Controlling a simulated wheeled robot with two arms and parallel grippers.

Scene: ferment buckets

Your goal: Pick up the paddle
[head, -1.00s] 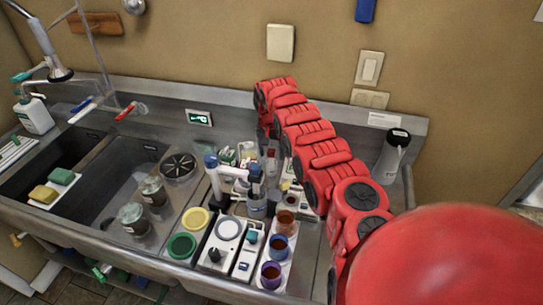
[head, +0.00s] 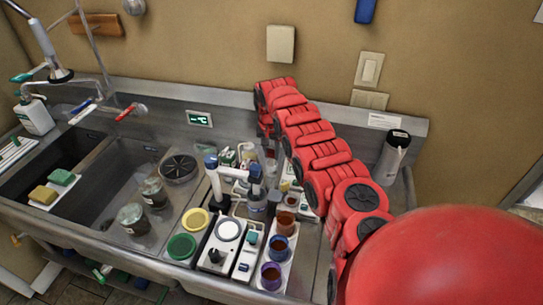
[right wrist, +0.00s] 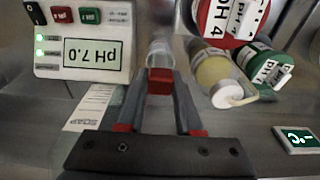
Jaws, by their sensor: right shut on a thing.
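I cannot make out a sure paddle in either view. My right arm reaches in from the lower right of the head view, across the counter to the back wall. My right gripper (right wrist: 160,82) shows in the right wrist view. Its grey fingers come together at red tips. They are shut at a small clear, pale thing (right wrist: 160,54) just beyond the tips. What this thing is, and how it is held, is too small to tell. In the head view the fingertips are hidden among bottles and the arm. My left gripper is not in view.
A pH meter (right wrist: 90,52), a red-capped pH 4 bottle (right wrist: 217,22), a yellowish bottle (right wrist: 217,72) and a green-capped bottle (right wrist: 258,70) crowd the gripper. In the head view, cups (head: 271,276), a stirrer plate (head: 228,230) and sink basins (head: 110,190) fill the counter. A wooden piece (head: 97,24) hangs on the wall.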

